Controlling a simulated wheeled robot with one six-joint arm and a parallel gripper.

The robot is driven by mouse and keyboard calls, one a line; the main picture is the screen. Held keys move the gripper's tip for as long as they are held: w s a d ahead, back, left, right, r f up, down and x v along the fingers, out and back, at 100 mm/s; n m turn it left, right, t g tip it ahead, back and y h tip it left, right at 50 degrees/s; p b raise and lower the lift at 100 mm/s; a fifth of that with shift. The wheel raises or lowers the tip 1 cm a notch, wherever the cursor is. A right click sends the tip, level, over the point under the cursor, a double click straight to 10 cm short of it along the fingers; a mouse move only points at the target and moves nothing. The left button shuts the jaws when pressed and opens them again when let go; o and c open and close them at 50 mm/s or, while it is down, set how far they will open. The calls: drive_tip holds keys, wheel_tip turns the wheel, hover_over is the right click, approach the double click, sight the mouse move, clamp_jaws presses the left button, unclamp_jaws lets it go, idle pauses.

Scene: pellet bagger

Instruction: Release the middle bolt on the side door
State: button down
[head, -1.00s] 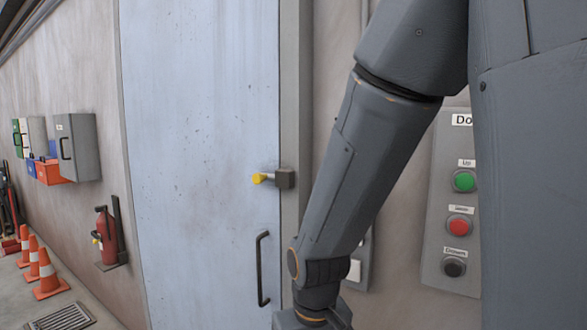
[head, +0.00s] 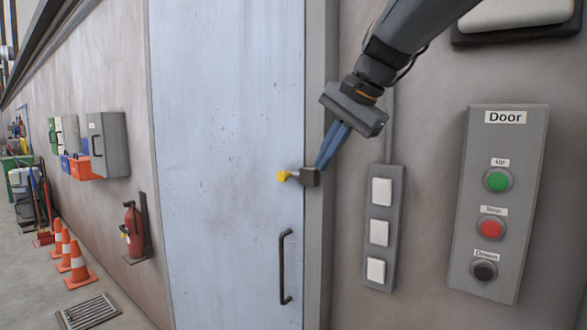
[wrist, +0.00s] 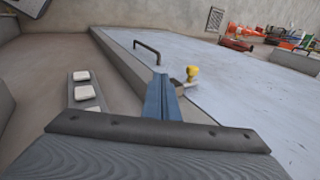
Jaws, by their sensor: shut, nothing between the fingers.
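The side door (head: 225,120) is pale blue-grey and looks closed in its grey frame. A bolt with a yellow knob (head: 283,176) and a dark grey block (head: 310,177) sits at the door's right edge, above the black handle (head: 286,266). It is the only bolt I see. My gripper (head: 322,166) is shut, its blue fingers pointing down with the tips at or just in front of the block; I cannot tell if they touch. In the wrist view the fingers (wrist: 160,82) stand just left of the yellow knob (wrist: 192,72) and partly hide the block.
A panel of white switches (head: 380,228) and a door control box (head: 498,205) are on the wall to the right. A fire extinguisher (head: 134,231), a grey wall box (head: 108,144) and orange cones (head: 77,262) are to the left. A floor grate (head: 88,312) lies below.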

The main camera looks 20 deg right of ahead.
wheel_tip(320, 180, up, 6)
drive_tip(key=m, duration=0.1)
drive_tip(key=shift+s+t+y, duration=0.15)
drive_tip(key=shift+t+y, duration=0.15)
drive_tip(key=shift+t, duration=0.1)
drive_tip(key=p, duration=0.3)
approach(285, 178)
wheel_tip(285, 178, down, 3)
drive_tip(key=shift+w+a+f+p, duration=0.25)
drive_tip(key=shift+w, duration=0.25)
drive_tip(key=shift+w+a+f+p, duration=0.2)
drive_tip(key=shift+w+f, duration=0.05)
drive_tip(key=shift+w, duration=0.3)
drive_tip(key=shift+w+a+f+p, duration=0.25)
drive_tip(key=shift+w+f, duration=0.05)
drive_tip(key=shift+w, duration=0.2)
drive_tip(key=shift+a, duration=0.1)
